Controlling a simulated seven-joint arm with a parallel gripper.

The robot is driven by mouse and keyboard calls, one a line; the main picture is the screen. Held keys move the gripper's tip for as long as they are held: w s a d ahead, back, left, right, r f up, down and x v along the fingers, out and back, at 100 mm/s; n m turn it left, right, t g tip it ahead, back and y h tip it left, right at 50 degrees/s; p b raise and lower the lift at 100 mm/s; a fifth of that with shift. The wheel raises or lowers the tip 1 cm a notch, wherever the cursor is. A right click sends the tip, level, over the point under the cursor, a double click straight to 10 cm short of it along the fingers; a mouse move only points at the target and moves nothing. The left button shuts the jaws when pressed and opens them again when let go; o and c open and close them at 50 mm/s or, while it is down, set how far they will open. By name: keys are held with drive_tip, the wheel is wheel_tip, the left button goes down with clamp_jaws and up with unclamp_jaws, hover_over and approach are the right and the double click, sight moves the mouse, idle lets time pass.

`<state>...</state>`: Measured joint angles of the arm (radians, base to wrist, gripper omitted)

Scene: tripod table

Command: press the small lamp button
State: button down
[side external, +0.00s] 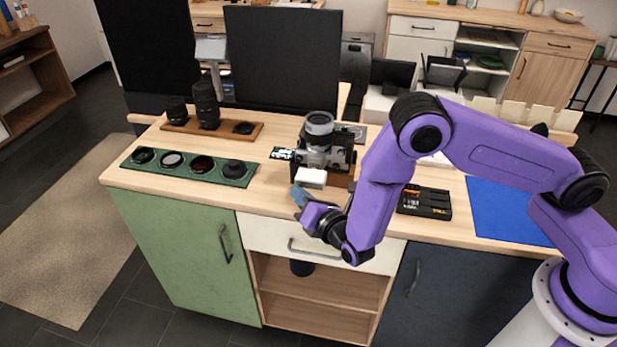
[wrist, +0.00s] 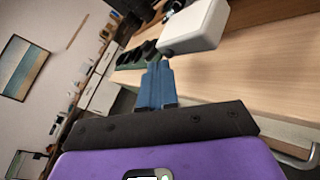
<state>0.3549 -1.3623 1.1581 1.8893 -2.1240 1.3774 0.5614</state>
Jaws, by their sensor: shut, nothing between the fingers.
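A small white block (side external: 311,178), which looks like the small lamp, sits by the front of the camera on the worktop. It also shows in the wrist view (wrist: 197,27), just past my fingertips and to their right. I cannot make out a button on it. My gripper (side external: 298,192) has blue fingers, shut and empty, close to the lower left of the block in the side view. In the wrist view, the fingertips (wrist: 158,66) are together and appear apart from the block or only just near it; I cannot tell if they touch.
A camera (side external: 318,150) stands right behind the block. A green tray (side external: 215,176) with several lens filters lies to the left, with a wooden lens stand (side external: 217,130) behind it. A black battery case (side external: 425,202) and blue mat (side external: 505,210) lie to the right.

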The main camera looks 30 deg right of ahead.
drive_tip(key=shift+w+d, duration=0.1)
drive_tip(key=shift+w, duration=0.05)
idle(0.5)
drive_tip(key=shift+s+a, duration=0.4)
drive_tip(key=shift+s, duration=0.05)
idle(0.3)
drive_tip(key=s+a, duration=0.4)
drive_tip(key=shift+a, duration=0.15)
idle(0.4)
drive_tip(key=shift+s, duration=0.1)
